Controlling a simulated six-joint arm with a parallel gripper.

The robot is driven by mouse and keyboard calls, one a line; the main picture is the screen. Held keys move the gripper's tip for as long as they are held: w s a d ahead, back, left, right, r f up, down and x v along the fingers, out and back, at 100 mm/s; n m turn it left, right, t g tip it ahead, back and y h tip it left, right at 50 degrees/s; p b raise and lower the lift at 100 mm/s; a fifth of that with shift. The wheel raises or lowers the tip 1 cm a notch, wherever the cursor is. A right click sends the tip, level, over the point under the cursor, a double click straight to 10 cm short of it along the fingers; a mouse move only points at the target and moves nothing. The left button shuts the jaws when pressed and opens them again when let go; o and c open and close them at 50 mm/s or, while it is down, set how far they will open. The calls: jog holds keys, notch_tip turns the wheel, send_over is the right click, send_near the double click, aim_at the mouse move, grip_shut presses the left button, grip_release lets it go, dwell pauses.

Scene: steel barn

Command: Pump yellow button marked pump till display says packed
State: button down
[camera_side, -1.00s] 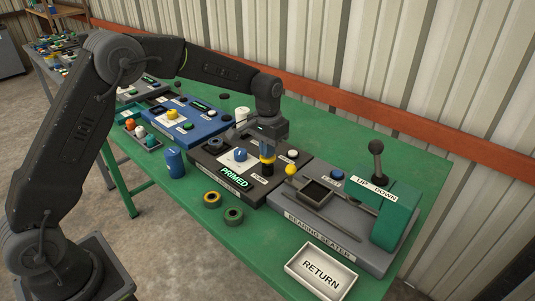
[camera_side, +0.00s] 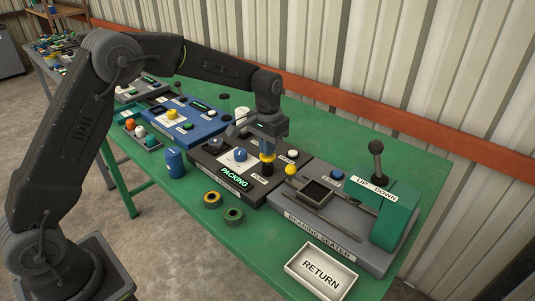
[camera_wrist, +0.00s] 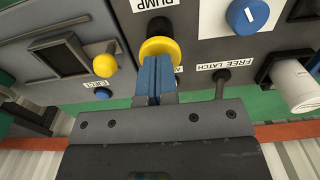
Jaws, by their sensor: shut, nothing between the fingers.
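The yellow pump button (camera_side: 266,158) stands on a black stem on the dark grey panel (camera_side: 212,163). The display (camera_side: 235,178) on that panel's front reads PACKING in green. My gripper (camera_side: 267,150) is shut and empty, with its blue fingers pointing down at the top of the button. In the wrist view the fingertips (camera_wrist: 157,59) overlap the near part of the yellow button (camera_wrist: 160,46), and the PUMP label (camera_wrist: 152,3) shows beyond it. I cannot tell whether the tips touch the button.
A blue knob (camera_side: 240,154) and a white knob (camera_side: 292,154) share the panel. The grey bearing seater (camera_side: 345,238), with a yellow ball knob (camera_side: 291,169), stands close on the right. Two ring parts, a blue can (camera_side: 175,163) and a RETURN tray (camera_side: 290,267) lie nearer the front.

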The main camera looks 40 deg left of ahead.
jog(key=shift+r, duration=2.9)
jog(key=s+r+t, duration=0.3)
jog(key=s+r, duration=0.8)
jog(key=s, duration=0.5)
jog(key=s+f+t, duration=0.2)
jog(key=s+f, duration=0.1)
jog(key=s, duration=1.2)
jog(key=shift+t, duration=0.3)
